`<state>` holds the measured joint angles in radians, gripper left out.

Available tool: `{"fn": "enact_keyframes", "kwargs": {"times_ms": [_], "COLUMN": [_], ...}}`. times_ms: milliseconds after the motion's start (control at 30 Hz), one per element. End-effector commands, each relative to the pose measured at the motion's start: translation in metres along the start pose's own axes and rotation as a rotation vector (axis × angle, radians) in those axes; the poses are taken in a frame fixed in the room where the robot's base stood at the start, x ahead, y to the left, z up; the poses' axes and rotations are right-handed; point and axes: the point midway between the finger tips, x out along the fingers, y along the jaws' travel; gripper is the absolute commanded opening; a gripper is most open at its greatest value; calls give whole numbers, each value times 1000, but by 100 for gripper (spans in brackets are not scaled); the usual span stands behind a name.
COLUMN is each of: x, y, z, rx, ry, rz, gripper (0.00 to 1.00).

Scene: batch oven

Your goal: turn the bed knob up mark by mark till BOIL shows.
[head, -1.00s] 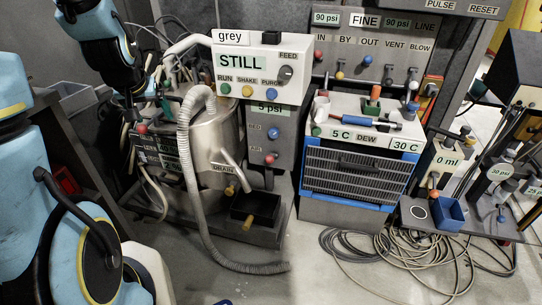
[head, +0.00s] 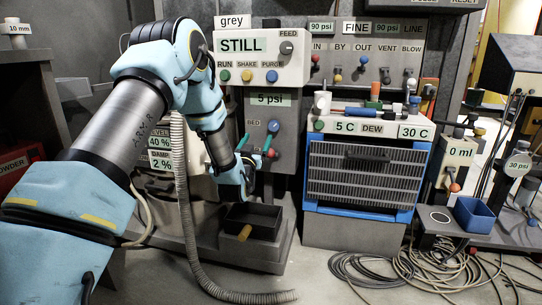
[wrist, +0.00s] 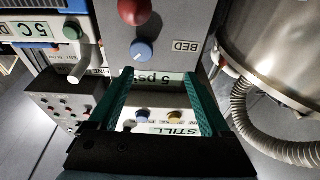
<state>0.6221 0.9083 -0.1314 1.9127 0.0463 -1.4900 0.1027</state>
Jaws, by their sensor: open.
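The blue bed knob (head: 273,127) is on the grey column front, right of its BED label. In the wrist view, which is upside down, the knob (wrist: 141,50) shows a pale pointer line beside BED. My gripper (head: 255,143) is open and empty in front of the column, with its teal fingers just below and left of the knob. In the wrist view the knob lies beyond the gap of my gripper (wrist: 157,73), apart from the fingertips. The display (head: 238,45) above reads STILL, and the column's small display (head: 270,98) reads 5 psi.
A red knob (wrist: 134,11) sits below the bed knob on the same column. A steel vessel (wrist: 280,45) with a ribbed hose (wrist: 285,150) stands close beside it. A black tray (head: 262,218) is below. The blue-framed DEW unit (head: 364,184) stands to the right.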

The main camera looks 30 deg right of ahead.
Motion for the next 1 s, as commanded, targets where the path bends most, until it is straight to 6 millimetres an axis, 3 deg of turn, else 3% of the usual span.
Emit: {"fn": "enact_keyframes", "kwargs": {"times_ms": [33, 100, 367, 800, 1000], "x": [-5, -7, -2, 71, 92], "y": [12, 21, 32, 33, 33], "z": [22, 27, 28, 18, 15], "rx": [-6, -12, -20, -19, -19], "ry": [41, 89, 152, 150, 147], "rz": [10, 17, 24, 23, 23], "gripper": [82, 82, 82, 82, 82]}}
